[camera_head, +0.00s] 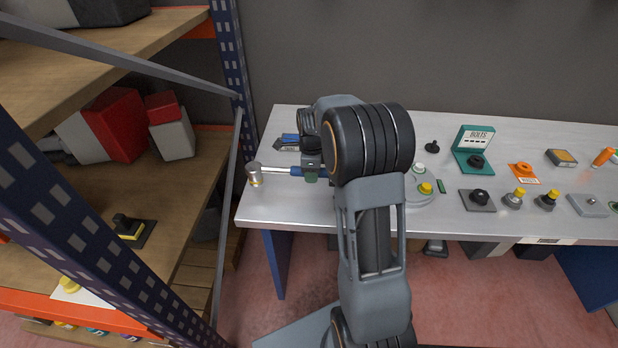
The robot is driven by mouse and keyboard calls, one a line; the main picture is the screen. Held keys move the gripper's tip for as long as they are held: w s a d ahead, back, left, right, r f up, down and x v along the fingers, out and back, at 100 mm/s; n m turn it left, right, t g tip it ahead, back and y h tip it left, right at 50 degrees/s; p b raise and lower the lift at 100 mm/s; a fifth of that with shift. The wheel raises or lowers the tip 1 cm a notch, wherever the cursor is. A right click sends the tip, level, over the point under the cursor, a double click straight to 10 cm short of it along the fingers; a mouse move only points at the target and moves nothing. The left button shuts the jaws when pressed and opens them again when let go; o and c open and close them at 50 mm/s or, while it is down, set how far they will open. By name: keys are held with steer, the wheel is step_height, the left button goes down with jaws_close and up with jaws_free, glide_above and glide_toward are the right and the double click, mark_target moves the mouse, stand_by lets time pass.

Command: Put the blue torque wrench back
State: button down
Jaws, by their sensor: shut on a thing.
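The torque wrench has a blue handle (296,171), a thin silver shaft and a round metal head (254,175) that points left. It lies roughly level at the left end of the grey workbench (318,205). My gripper (311,172) is shut on its handle. My arm hides the rest of the handle and most of the gripper. The head is close to the bench's left edge. I cannot tell whether the wrench touches the bench top.
A small blue item on a dark plate (285,145) lies just behind the wrench. A round tray with yellow and white knobs (423,196) stands right of my arm. A teal BOLTS holder (473,150) and several small parts fill the right side. A shelf rack (238,60) stands left.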

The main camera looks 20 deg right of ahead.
steer(key=shift+w+f, duration=0.5)
steer(key=f, duration=0.1)
steer(key=f+p, duration=0.1)
steer(key=shift+w+f, duration=0.35)
steer(key=shift+f, duration=0.4)
steer(key=shift+f, duration=0.25)
steer(key=c, duration=0.8)
jaws_free()
steer(key=shift+r, duration=0.15)
